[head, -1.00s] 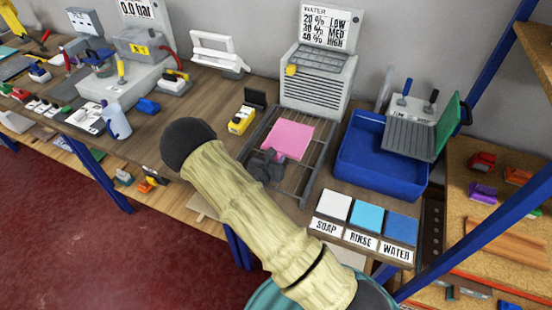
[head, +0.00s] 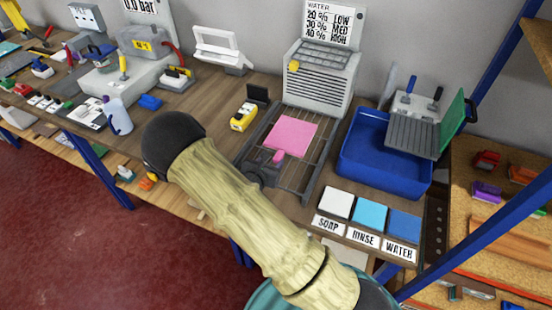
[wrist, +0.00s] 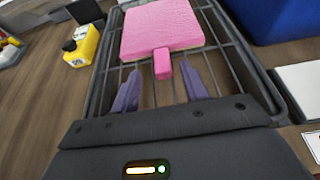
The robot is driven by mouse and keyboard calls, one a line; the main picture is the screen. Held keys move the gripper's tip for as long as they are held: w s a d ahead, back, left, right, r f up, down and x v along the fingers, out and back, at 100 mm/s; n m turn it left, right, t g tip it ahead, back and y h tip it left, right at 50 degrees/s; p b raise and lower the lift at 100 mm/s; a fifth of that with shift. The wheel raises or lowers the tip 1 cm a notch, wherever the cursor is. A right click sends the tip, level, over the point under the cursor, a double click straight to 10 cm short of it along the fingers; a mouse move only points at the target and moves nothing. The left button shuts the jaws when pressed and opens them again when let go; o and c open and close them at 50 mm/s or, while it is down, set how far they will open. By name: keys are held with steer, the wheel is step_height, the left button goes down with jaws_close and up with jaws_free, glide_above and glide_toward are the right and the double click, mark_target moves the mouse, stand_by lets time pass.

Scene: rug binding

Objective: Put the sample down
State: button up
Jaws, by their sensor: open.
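The pink sample (head: 290,135) lies flat on the dark wire rack (head: 310,178) in front of the grey vented unit. In the wrist view the sample (wrist: 160,28) rests on the rack's bars, with a small pink tab (wrist: 162,64) on its near edge. My gripper (wrist: 160,88) is open, its two purple fingers apart on either side of the tab and just short of the sample's body. In the head view my gripper (head: 270,167) is low at the rack's near side, partly hidden by my arm.
A blue basin (head: 375,175) stands right of the rack. White, light blue and dark blue pads lie in front of it, by labels SOAP, RINSE and WATER. A yellow device (head: 243,117) stands left of the rack. The grey vented unit (head: 318,85) stands behind.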

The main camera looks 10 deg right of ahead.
steer(key=v, duration=0.6)
steer(key=shift+b, duration=0.4)
steer(key=shift+s+r, duration=0.1)
steer(key=shift+s, duration=0.05)
steer(key=s+d+r+m+g, duration=0.4)
steer(key=s+d+m+g, duration=0.6)
steer(key=m, duration=0.3)
steer(key=s+a+r+m+t+y, duration=0.1)
steer(key=s+a+r+m+y, duration=0.2)
steer(key=m, duration=1.2)
steer(key=s+r+y, duration=0.3)
steer(key=r+y, duration=0.1)
steer(key=y, duration=0.1)
steer(key=shift+s+a+r+m+t, duration=0.15)
steer(key=shift+s+r+m+t, duration=0.15)
steer(key=shift+r+m, duration=0.1)
steer(key=shift+w, duration=0.1)
